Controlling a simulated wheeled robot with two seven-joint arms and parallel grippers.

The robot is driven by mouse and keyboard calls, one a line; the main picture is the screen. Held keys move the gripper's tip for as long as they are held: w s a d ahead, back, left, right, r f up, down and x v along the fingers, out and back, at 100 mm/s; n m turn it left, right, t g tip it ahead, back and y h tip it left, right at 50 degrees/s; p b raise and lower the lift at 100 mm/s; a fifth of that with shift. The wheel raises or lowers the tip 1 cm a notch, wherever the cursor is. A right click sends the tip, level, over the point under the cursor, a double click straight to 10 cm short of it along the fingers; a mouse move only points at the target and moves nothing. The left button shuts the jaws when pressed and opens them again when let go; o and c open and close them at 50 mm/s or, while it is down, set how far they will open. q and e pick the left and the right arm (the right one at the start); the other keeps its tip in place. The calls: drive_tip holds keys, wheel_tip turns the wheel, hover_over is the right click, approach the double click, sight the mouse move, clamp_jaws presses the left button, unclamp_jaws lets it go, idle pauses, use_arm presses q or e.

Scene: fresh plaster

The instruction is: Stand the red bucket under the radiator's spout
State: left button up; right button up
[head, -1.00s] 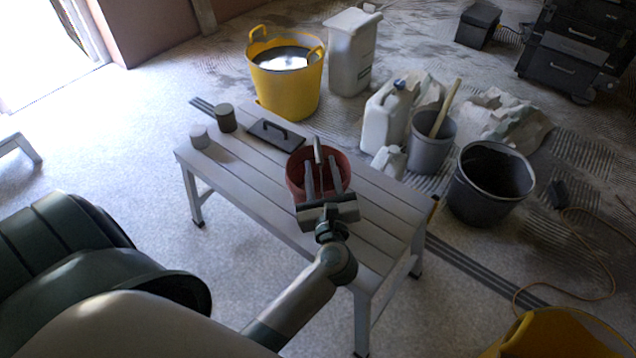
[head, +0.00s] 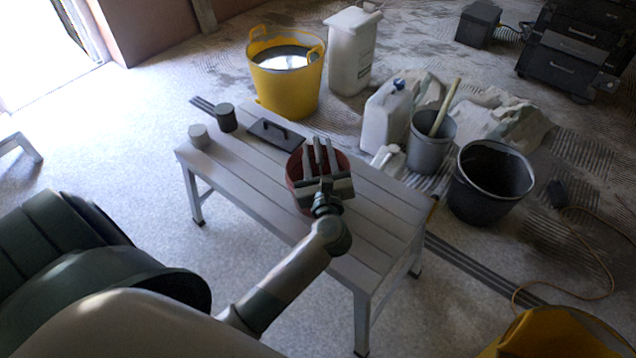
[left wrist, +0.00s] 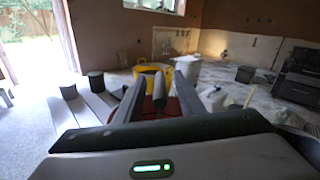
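The red bucket (head: 293,174) stands upright on the slatted grey bench (head: 390,208). My left gripper (head: 320,146) is over the bucket, its two fingers apart and pointing away from me. In the left wrist view, a grey bar (left wrist: 159,88), apparently the bucket's handle grip, stands between the open fingers, with gaps at both sides. The gripper hides much of the bucket; only a little red shows there (left wrist: 173,106). No spout is visible. A pale panel (left wrist: 170,40) is under the window; I cannot tell whether it is the radiator. My right gripper is not in view.
A black trowel (head: 275,133) and two small cans (head: 225,117) share the bench. Beyond it stand a yellow tub (head: 285,92), a white container (head: 350,55), a white jerrycan (head: 385,120), a grey bucket (head: 430,150) and a black bucket (head: 490,190). The left floor is mostly clear.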

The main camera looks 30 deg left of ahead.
use_arm(q)
drive_tip(key=shift+c, duration=0.4)
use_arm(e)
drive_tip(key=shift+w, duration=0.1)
use_arm(q)
clamp_jaws()
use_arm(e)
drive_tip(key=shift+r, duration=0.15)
use_arm(q)
drive_tip(key=shift+r, duration=0.1)
